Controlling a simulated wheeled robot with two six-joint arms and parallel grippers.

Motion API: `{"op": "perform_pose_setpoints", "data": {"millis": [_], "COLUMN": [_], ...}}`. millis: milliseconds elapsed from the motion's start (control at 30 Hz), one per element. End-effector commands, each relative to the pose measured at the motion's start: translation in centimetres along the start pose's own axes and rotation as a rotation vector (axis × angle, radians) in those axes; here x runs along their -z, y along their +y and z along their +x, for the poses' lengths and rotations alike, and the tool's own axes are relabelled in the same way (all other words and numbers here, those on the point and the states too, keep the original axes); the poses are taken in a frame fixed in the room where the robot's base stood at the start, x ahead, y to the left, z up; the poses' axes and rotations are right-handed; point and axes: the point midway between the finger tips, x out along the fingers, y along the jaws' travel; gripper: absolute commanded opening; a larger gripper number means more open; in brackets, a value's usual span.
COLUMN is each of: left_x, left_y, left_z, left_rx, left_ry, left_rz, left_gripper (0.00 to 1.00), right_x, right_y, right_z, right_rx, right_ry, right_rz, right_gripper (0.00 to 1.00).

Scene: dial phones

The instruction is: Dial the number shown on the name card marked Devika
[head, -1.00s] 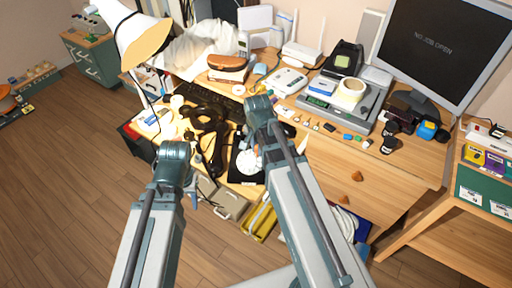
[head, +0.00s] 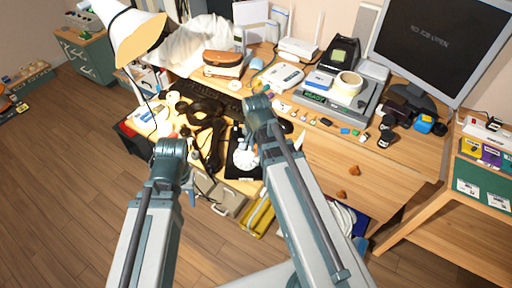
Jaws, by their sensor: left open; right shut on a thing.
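A black flat object with a round white part (head: 244,158), which looks like a dial phone, is near the desk's front edge, partly behind my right arm. A black curved shape (head: 207,118), perhaps a handset with its cord, lies left of it. Small white papers (head: 146,118) lie under the lamp. No name or number can be read on them, and I cannot pick out the Devika card. Of my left gripper, only a blue-grey tip (head: 191,197) seems to show beyond the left arm's end, away from the phone. My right arm's end is over the desk and hides its gripper.
A white lamp (head: 135,35) stands at the left. A side shelf (head: 490,200) stands at the right.

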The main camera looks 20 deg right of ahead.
Motion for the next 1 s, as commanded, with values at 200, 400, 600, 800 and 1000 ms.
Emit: {"op": "perform_pose_setpoints", "data": {"millis": [200, 400, 600, 800, 1000], "left_x": [0.0, 0.0, 0.0, 0.0, 0.0], "left_y": [0.0, 0.1, 0.1, 0.1, 0.1], "left_z": [0.2, 0.5, 0.5, 0.6, 0.7], "left_rx": [0.000, 0.000, 0.000, 0.000, 0.000], "left_ry": [0.000, 0.000, 0.000, 0.000, 0.000], "left_rz": [0.000, 0.000, 0.000, 0.000, 0.000], "left_gripper": [0.50, 0.50, 0.50, 0.50, 0.50], "right_x": [-0.3, -1.0, -1.1, -1.2, -1.5], "right_y": [0.2, 0.6, 0.6, 0.7, 0.7], "right_z": [0.1, 0.4, 0.3, 0.4, 0.4], "right_rx": [0.000, 0.000, 0.000, 0.000, 0.000], "right_ry": [0.000, 0.000, 0.000, 0.000, 0.000], "right_rz": [0.000, 0.000, 0.000, 0.000, 0.000], "right_gripper": [0.00, 0.00, 0.00, 0.00, 0.00]}}
